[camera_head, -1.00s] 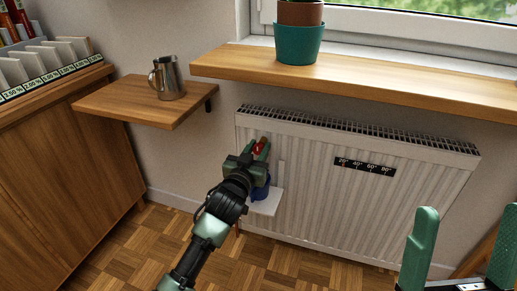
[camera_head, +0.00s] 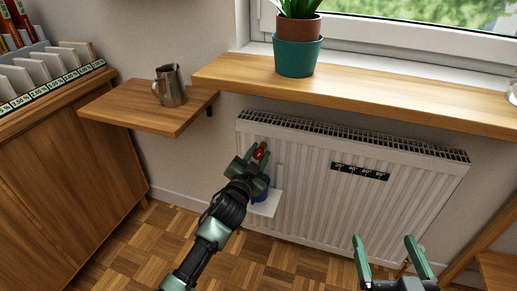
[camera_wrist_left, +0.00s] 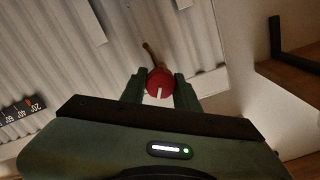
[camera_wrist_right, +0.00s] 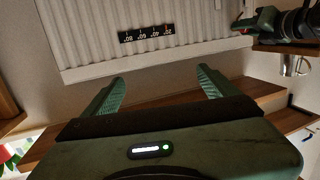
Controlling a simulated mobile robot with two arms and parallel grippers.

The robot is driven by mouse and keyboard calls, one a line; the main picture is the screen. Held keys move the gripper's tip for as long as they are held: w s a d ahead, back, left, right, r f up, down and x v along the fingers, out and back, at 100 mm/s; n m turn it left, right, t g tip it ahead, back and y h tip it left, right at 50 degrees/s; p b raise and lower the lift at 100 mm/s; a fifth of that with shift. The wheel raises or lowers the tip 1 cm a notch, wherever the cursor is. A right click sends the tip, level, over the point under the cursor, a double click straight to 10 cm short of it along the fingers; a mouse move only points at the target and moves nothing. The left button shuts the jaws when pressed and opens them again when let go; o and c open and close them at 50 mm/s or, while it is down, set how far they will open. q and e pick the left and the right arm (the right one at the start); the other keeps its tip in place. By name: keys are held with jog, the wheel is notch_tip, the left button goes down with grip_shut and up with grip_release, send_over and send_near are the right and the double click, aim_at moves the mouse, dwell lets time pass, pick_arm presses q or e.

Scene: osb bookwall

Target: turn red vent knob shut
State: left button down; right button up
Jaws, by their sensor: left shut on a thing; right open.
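The red vent knob (camera_wrist_left: 160,84) is round, with a white mark on its face and a brass stem (camera_wrist_left: 150,57) behind it. It sits at the upper left end of the white radiator (camera_head: 330,200). My left gripper (camera_head: 258,157) is shut on the knob, one finger on each side, as the left wrist view also shows (camera_wrist_left: 160,88). In the head view the knob (camera_head: 260,151) is partly hidden by the fingers. My right gripper (camera_head: 388,243) is open and empty in front of the radiator's lower right; its fingers also show in the right wrist view (camera_wrist_right: 160,90).
A blue object (camera_head: 261,190) is behind my left gripper, above a small white ledge (camera_head: 266,204). A black scale strip (camera_head: 361,172) is on the radiator. A wooden sill (camera_head: 370,98) with a potted plant (camera_head: 297,57) overhangs it. A metal jug (camera_head: 170,87) stands on a wooden shelf (camera_head: 135,108).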

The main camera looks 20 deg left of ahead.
pick_arm(q)
jog(key=m+p, duration=0.1)
jog(key=m, duration=0.2)
jog(key=m+p, duration=0.1)
jog(key=m, duration=0.4)
jog(key=shift+f, duration=0.1)
jog(key=shift+d+f+m+p, duration=0.1)
jog(key=shift+m+p, duration=0.35)
jog(key=shift+m, duration=1.55)
pick_arm(e)
jog(key=s+d+f+g+h, duration=0.2)
jog(key=s+d+f+g, duration=0.2)
jog(key=s+f+g, duration=0.5)
jog(key=shift+s+d+f+h, duration=0.15)
jog(key=shift+s+f+h, duration=0.15)
jog(key=shift+f, duration=1.55)
pick_arm(q)
jog(key=c, duration=1.1)
grip_release()
jog(key=shift+s, duration=0.2)
jog(key=s+p, duration=0.1)
jog(key=s, duration=0.6)
jog(key=shift+s, duration=0.2)
pick_arm(e)
jog(key=s+d+f+g, duration=0.2)
jog(key=s+g, duration=0.1)
jog(key=s, duration=0.3)
jog(key=shift+m+h, duration=0.3)
jog(key=shift+h, duration=0.1)
